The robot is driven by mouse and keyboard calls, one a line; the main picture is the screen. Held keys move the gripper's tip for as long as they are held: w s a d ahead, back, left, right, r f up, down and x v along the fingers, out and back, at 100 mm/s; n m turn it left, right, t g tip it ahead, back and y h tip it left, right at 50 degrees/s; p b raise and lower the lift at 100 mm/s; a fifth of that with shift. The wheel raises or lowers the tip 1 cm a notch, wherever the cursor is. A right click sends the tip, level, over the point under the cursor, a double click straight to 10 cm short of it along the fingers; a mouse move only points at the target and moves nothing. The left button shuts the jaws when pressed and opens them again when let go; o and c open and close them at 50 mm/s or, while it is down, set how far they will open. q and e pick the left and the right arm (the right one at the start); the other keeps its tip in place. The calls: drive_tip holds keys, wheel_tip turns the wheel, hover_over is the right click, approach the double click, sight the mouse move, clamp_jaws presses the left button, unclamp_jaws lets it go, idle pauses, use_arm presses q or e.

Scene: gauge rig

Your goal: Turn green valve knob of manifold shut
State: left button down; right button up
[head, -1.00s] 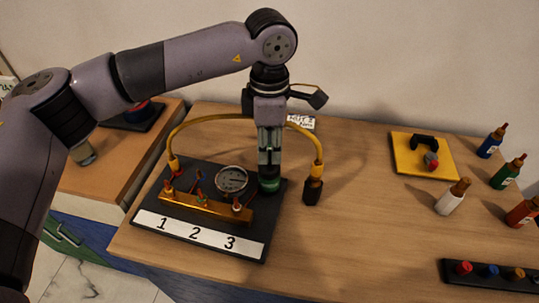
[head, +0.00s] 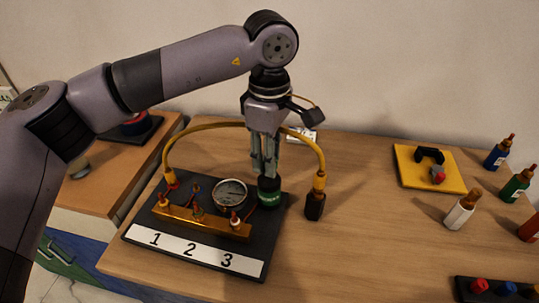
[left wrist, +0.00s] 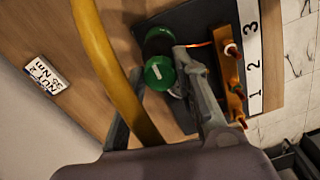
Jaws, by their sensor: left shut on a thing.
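The manifold is a black board (head: 205,262) with a brass block (head: 200,221), several small red-topped fittings and a white strip numbered 1, 2, 3. A round dial gauge (head: 230,194) stands behind the block. The green valve knob (head: 269,198) is at the board's back right; in the left wrist view its round green top (left wrist: 160,72) carries a white mark. My left gripper (head: 266,174) points down over it, shut on the knob with a finger on either side (left wrist: 160,66). The fingertip contact is partly hidden. My right gripper is not in view.
A yellow hose (head: 208,127) arches behind the gripper and crosses close in the left wrist view (left wrist: 110,70). Its black end fitting (head: 315,206) stands right of the board. A yellow plate (head: 412,177), bottles (head: 460,212) and a black rack (head: 495,289) lie right.

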use_arm(q)
drive_tip(key=c, duration=1.2)
unclamp_jaws()
drive_tip(key=shift+c, duration=0.2)
wheel_tip(320, 180, up, 12)
drive_tip(key=shift+r, duration=0.1)
